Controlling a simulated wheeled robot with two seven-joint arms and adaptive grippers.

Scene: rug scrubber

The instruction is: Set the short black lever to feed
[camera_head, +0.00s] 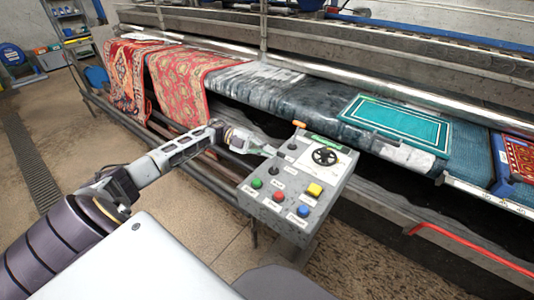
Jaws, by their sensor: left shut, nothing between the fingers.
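A grey control box (265,209) stands in front of the rug machine. Two small black knob-like controls show on its top, one near the upper left (292,146) and one lower (273,170). I cannot tell for sure which is the short black lever, and their labels are too small to read. My left gripper (271,151) is shut and empty. It reaches in from the left to the box's upper left edge, close to both black controls. I cannot tell whether it touches either. My right gripper is not in view.
The box also has a black handwheel (325,156) and green (257,183), red (279,195), blue (303,211) and yellow (315,189) buttons. Behind it, a red patterned rug (186,88) and a teal rug (400,121) lie on the machine. Floor (90,140) at left is open.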

